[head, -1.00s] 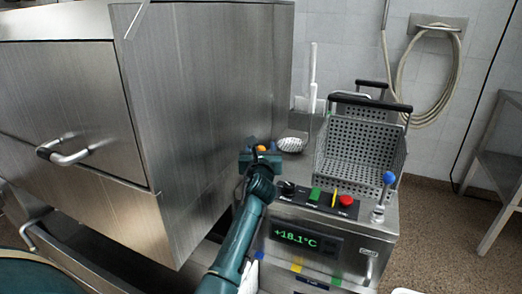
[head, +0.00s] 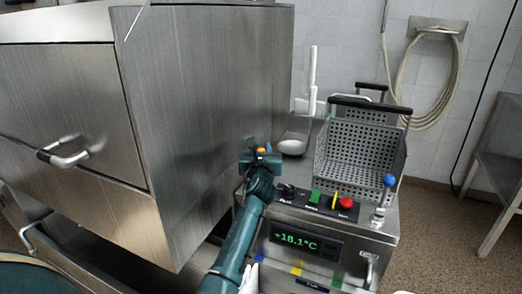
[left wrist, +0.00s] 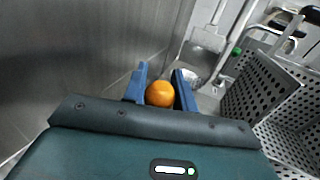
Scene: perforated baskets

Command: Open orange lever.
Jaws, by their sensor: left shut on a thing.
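The orange lever shows as a round orange knob (left wrist: 160,94) between the two blue fingers of my left gripper (left wrist: 160,91) in the left wrist view. In the head view the orange knob (head: 261,150) shows small at the end of my left arm, with my left gripper (head: 261,152) around it. The gripper is shut on the knob. The lever's stem and base are hidden behind the gripper. The lever stands at the left rear of the fryer-like unit (head: 330,250), close to the large steel cabinet. My right gripper is not in view.
The steel cabinet (head: 210,100) rises close on the left. Perforated baskets (head: 362,150) with black handles stand on the unit to the right. A blue-knobbed lever (head: 389,181) stands at the right front, and a red button (head: 346,202) sits on the panel. A ladle (head: 292,146) lies behind.

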